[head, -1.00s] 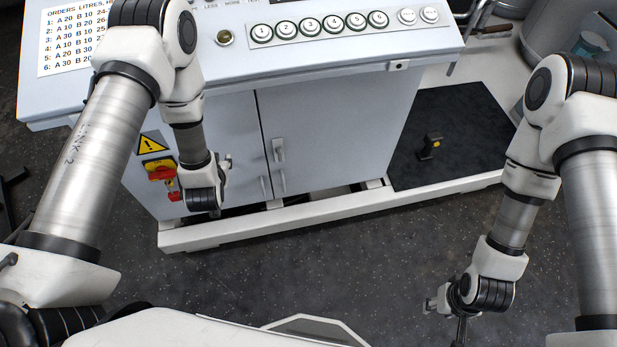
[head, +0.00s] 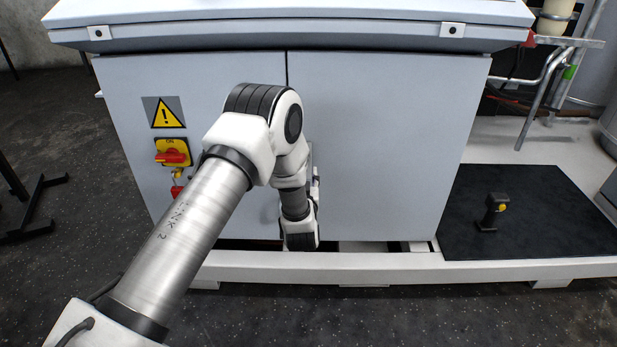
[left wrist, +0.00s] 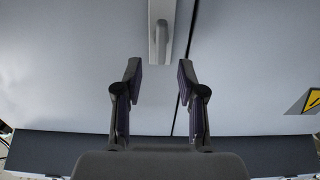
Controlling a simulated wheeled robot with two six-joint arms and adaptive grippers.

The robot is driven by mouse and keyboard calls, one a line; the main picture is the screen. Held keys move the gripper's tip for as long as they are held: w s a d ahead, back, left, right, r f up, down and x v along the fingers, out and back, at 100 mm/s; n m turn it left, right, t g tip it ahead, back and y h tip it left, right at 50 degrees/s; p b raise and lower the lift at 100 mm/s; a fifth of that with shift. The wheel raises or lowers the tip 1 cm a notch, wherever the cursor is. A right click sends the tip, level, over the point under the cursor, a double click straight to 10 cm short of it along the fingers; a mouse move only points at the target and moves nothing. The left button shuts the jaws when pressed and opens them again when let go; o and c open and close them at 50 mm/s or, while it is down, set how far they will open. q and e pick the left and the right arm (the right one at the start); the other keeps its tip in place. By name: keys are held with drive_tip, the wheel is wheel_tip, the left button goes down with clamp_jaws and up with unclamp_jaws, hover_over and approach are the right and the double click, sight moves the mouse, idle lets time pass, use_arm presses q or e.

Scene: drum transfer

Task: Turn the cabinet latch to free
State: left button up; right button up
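The cabinet latch (left wrist: 162,38) shows at the top of the left wrist view, a grey plate with a lever that lies along the plate's length. It is mounted on a cabinet door (left wrist: 80,70) beside the dark door seam. My left gripper (left wrist: 159,74) is open and empty. Its two fingertips point at the latch from either side of its line, and a gap to the latch seems to remain. In the head view my left arm hides most of the latch and the gripper. My right gripper is not in view.
A red-and-yellow switch (head: 173,153) and a warning sign (head: 163,112) are on the left door. A pale base rail (head: 400,268) runs along the cabinet's foot. A black mat (head: 540,215) with a small dark device (head: 491,211) lies to the right.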

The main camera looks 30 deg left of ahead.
use_arm(q)
drive_tip(key=b+x, duration=0.1)
drive_tip(key=x, duration=0.5)
drive_tip(key=shift+a+f+b, duration=0.1)
drive_tip(key=shift+b, duration=0.2)
drive_tip(key=shift+w+a, duration=0.2)
drive_tip(key=shift+w, duration=0.15)
clamp_jaws()
drive_tip(key=m+p, duration=0.3)
drive_tip(key=shift+d+r, duration=0.1)
drive_tip(key=shift+r, duration=0.2)
drive_tip(key=m+p, duration=0.3)
drive_tip(key=m, duration=0.1)
drive_tip(key=shift+w+d+f, duration=0.1)
drive_tip(key=shift+d, duration=0.05)
drive_tip(key=m+p, duration=0.1)
drive_tip(key=m, duration=0.2)
drive_tip(key=m+p, duration=0.2)
drive_tip(key=m, duration=0.2)
drive_tip(key=f+m+p, duration=0.1)
drive_tip(key=m, duration=0.2)
drive_tip(key=shift+d+m, duration=0.15)
drive_tip(key=shift+m, duration=0.25)
